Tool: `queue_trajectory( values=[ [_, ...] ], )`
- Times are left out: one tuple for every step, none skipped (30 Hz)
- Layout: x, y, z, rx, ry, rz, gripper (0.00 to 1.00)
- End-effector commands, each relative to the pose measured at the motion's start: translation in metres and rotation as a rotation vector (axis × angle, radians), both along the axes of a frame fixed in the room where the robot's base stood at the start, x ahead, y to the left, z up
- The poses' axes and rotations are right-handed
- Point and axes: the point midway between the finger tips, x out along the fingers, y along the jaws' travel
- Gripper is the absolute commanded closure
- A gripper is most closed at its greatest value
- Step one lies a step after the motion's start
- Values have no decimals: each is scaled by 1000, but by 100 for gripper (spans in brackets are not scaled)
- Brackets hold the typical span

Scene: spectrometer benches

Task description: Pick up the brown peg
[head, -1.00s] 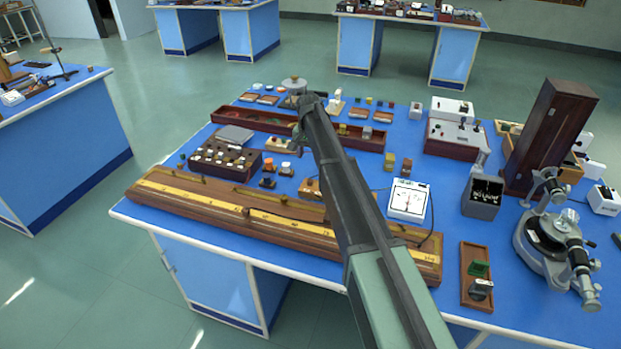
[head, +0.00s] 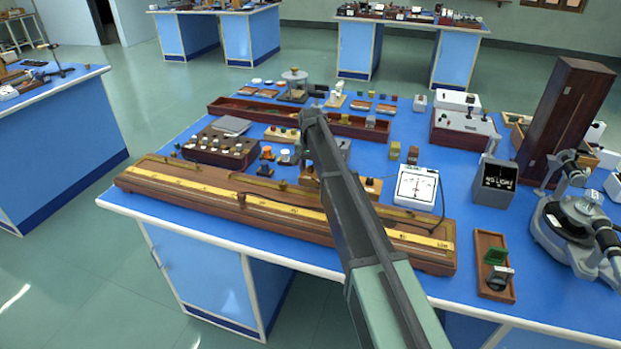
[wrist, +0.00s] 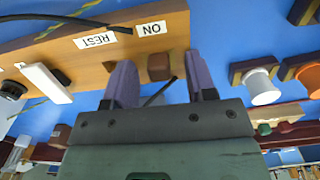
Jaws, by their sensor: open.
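A brown peg (wrist: 159,67) with a squarish top stands on a wooden board (wrist: 60,55) in the wrist view. The board carries labels reading "REST" and "ON". My gripper (wrist: 158,60) is open, its two purple-grey fingers on either side of the peg, with a gap on each side. How far the fingertips are above the board is unclear. In the head view my arm hides the peg and most of my gripper; an end of a wooden board (head: 369,189) shows beside the arm.
On the board are a white lever (wrist: 46,82) and a dark cable (wrist: 55,18). Spools (wrist: 262,86) stand close by to the right. In the head view, a long wooden slide-wire board (head: 220,195) lies along the front edge and a white meter (head: 416,187) stands right of my arm.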

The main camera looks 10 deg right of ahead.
Motion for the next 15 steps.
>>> queue_trajectory(
  values=[
    [0, 0, 2, 0, 0, 0, 49],
    [0, 0, 2, 0, 0, 0, 49],
    [0, 0, 2, 0, 0, 0, 52],
    [0, 0, 2, 0, 0, 0, 57],
    [0, 0, 2, 0, 0, 0, 61],
    [0, 0, 2, 0, 0, 0, 67],
    [0, 0, 2, 0, 0, 0, 72],
    [0, 0, 2, 0, 0, 0, 76],
    [0, 0, 2, 0, 0, 0, 83],
    [0, 0, 2, 0, 0, 0, 87],
    [0, 0, 2, 0, 0, 0, 92],
    [0, 0, 2, 0, 0, 0, 98],
    [0, 0, 2, 0, 0, 0, 100],
    [0, 0, 2, 0, 0, 0, 100],
    [0, 0, 2, 0, 0, 0, 100]
  ],
)
